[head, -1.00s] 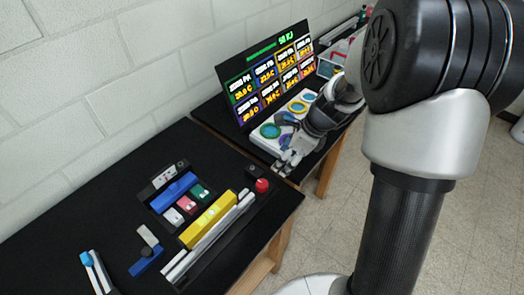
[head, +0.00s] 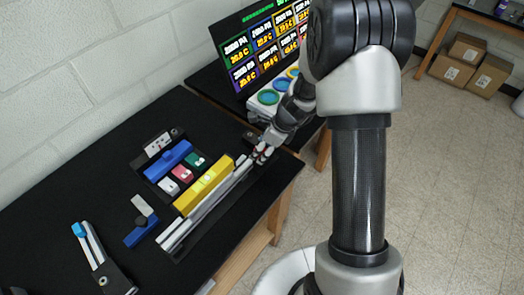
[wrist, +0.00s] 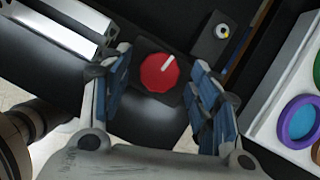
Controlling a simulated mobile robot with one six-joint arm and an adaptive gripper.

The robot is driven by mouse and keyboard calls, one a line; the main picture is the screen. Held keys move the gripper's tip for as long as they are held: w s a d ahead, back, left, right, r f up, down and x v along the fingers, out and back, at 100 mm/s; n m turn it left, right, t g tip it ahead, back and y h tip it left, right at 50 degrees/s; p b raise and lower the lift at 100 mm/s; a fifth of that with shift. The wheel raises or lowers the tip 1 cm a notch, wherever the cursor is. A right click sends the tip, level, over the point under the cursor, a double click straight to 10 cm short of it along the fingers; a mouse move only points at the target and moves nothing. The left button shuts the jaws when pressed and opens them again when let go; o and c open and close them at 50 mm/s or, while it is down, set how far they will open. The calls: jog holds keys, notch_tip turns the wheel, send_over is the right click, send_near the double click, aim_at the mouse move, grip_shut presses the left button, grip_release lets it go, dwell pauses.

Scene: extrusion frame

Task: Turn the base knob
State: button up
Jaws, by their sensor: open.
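A red knob (wrist: 161,73) with a white pointer line sits on a dark mount. The pointer leans to the upper right in the wrist view. No lettering shows on it, so I cannot read whether it is the base knob. My gripper (wrist: 160,60) is open, with one blue-padded finger on each side of the knob. I cannot tell whether the fingers touch it. In the head view my gripper (head: 262,154) is at the right end of the near table and largely hides the knob; only bits of red show.
A small black block with a pale dial (wrist: 223,32) stands close to the knob. Pale rails (wrist: 65,22) lie on the other side. A white panel with coloured rings (head: 268,97) and a display board (head: 262,50) stand behind. A yellow block (head: 203,186) lies left of my gripper.

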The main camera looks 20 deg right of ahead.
jog(key=shift+a+f, duration=0.15)
jog(key=shift+f, duration=0.2)
jog(key=shift+c, duration=0.2)
jog(key=c, duration=1)
